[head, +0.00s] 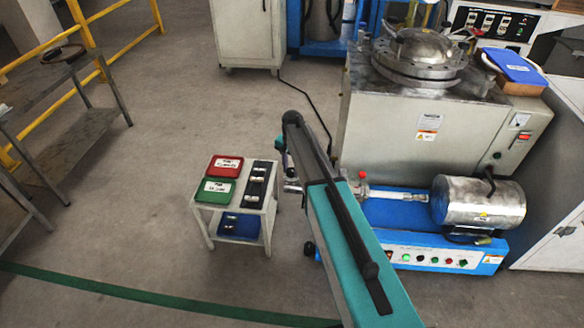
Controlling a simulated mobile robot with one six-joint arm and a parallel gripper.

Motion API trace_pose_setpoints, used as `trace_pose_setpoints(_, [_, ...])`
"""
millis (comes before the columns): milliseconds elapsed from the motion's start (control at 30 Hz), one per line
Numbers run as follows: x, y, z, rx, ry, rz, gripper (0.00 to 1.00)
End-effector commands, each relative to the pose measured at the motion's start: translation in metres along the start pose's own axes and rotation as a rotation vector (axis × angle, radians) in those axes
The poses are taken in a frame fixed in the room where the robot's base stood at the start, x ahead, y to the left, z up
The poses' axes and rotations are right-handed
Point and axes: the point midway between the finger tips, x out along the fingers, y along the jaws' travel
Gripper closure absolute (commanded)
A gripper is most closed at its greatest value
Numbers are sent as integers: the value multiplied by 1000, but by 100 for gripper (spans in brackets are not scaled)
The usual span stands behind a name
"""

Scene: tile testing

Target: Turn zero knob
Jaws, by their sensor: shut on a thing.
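My gripper (292,186) shows only in part, to the left of my teal and black arm, near the left end of the blue test machine (374,213). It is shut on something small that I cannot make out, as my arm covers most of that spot. I cannot pick out the zero knob in this view. The machine has a metal cylinder (478,203), a rod with a red-topped fitting (362,177), and a front panel (432,258) with several small buttons.
A small white table (243,208) with red (224,167) and green (214,191) trays stands left of my gripper. A large grey tank (418,130) stands behind the machine. A grey bench (80,130) and yellow railing (122,43) are at left. The floor between is clear.

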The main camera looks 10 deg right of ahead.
Motion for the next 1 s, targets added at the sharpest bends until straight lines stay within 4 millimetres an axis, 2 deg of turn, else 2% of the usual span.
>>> trace_pose_setpoints(300, [-2, 1, 0, -167, -4, 2, 90])
trace_pose_setpoints(700, [0, 1, 0, -191, -4, 2, 90])
trace_pose_setpoints(733, [0, 1, 0, -191, -4, 2, 63])
trace_pose_setpoints(800, [0, 1, 0, -190, -4, 2, 51])
trace_pose_setpoints(1000, [0, 1, 0, -190, -4, 1, 49])
